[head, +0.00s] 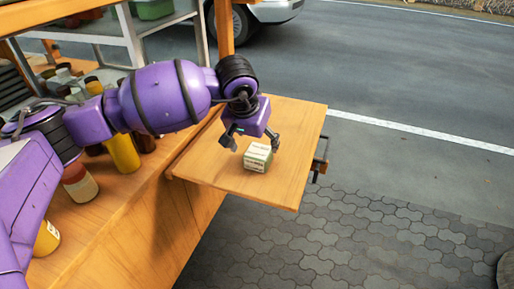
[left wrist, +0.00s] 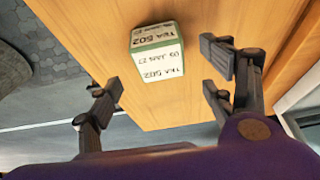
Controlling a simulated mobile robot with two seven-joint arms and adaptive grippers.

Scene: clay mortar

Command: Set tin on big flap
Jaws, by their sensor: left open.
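The tin (head: 257,157) is a small white and green box with printed text. It sits on the big flap (head: 290,180), a wooden board that sticks out from the counter's side. My left gripper (head: 253,141) is just above and behind the tin, with its fingers spread. In the left wrist view the tin (left wrist: 157,55) rests on the wood, beyond the open fingers (left wrist: 160,83) and apart from them. My right gripper is in neither view.
Yellow and red bottles (head: 122,153) and a white-labelled jar (head: 79,183) stand on the counter to the left. A glass case (head: 110,50) is behind my arm. Paving (head: 350,245) lies below the flap, and a car (head: 270,10) is on the road beyond.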

